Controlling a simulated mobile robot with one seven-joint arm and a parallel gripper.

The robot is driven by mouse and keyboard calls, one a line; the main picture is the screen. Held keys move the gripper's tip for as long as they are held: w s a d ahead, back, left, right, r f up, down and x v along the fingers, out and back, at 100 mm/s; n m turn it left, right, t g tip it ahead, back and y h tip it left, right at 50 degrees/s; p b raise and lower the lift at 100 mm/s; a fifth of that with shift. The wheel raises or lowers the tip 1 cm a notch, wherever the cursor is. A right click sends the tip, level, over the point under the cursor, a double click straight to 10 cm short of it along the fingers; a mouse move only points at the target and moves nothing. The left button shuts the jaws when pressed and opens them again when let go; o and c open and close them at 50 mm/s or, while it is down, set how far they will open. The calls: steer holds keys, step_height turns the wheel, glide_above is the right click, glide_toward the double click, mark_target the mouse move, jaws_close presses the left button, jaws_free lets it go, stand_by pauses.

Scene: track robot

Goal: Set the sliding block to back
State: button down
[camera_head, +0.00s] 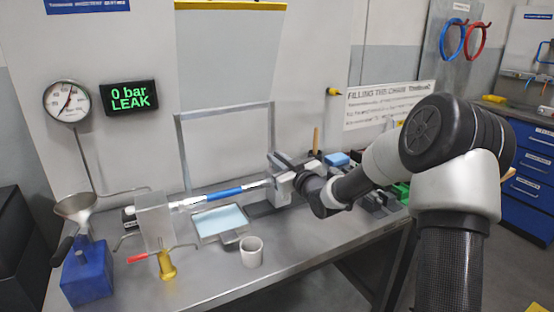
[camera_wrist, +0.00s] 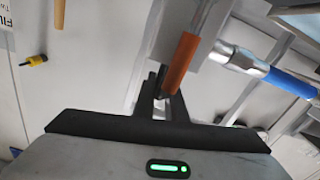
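A light grey block (camera_head: 281,192) sits on the bench at the right end of the blue-and-silver tube (camera_head: 222,195); I take it as the sliding block. My gripper (camera_head: 284,166) is at this block, and the head view shows its fingers only small. In the wrist view an orange-brown handle (camera_wrist: 182,62) rises at my dark fingertips (camera_wrist: 163,92). The fingers stand close together, with the handle's lower end at or between them. Whether they press on it is not clear. The silver tube end (camera_wrist: 240,60) lies to the right of the handle.
A shallow tray (camera_head: 222,238) and a white cup (camera_head: 251,252) stand in front of the tube. A clear box (camera_head: 154,220) and a funnel (camera_head: 76,204) are at the left. A display (camera_head: 129,97) reads "0 bar LEAK".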

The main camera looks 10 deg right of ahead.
steer(key=w+d+p, duration=0.2)
steer(key=w+d, duration=0.2)
steer(key=d, duration=0.9)
steer(key=shift+w+d+r, duration=0.15)
steer(key=shift+w+d, duration=0.05)
steer(key=shift+d, duration=0.15)
steer(key=c, duration=1.8)
jaws_free()
steer(key=shift+d, duration=0.15)
steer(key=shift+c, duration=0.2)
steer(key=shift+s, duration=0.1)
steer(key=p+v, duration=0.1)
steer(key=v, duration=1.6)
